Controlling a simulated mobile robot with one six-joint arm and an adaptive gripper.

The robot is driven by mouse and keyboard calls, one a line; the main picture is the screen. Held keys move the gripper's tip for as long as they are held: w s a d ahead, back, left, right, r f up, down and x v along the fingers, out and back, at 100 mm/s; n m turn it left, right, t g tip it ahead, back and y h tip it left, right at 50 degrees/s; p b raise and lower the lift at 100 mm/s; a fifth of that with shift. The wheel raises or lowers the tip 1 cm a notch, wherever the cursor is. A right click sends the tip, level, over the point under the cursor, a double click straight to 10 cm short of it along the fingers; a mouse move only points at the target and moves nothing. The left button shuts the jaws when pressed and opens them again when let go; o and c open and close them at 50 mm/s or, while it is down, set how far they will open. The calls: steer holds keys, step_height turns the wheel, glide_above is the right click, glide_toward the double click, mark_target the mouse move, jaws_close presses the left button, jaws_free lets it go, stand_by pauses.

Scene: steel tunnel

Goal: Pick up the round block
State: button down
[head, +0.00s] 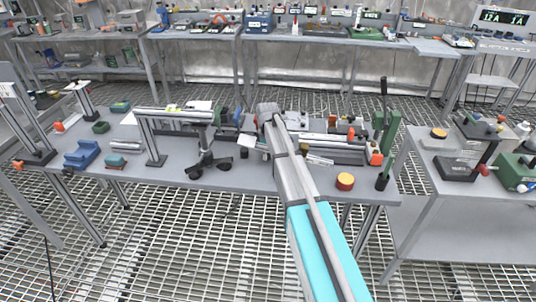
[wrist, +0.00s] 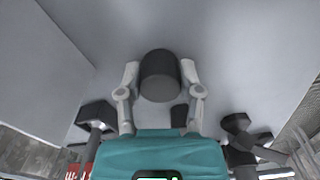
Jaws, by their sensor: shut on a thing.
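A dark grey round block (wrist: 160,76) is between the two fingers of my gripper (wrist: 160,82) in the wrist view. The fingers are shut on its sides, one at the left and one at the right. The block's flat dark end faces away from the camera's lower edge. The grey surface behind it is plain, and I cannot tell whether the block touches it. In the head view my arm reaches over the middle of the grey workbench (head: 240,180); I cannot make out my fingers or the held block there.
Black feet (wrist: 240,125) stand near my gripper. In the head view, a metal frame (head: 155,140) and blue block (head: 82,154) are at the left. An orange round piece (head: 345,182) and green lever press (head: 385,130) are at the right. The bench front is partly clear.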

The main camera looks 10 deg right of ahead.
steer(key=shift+r, duration=0.15)
step_height(320, 180, up, 10)
steer(key=p, duration=1)
steer(key=shift+f, duration=0.2)
steer(key=shift+d, duration=0.1)
stand_by(1.5)
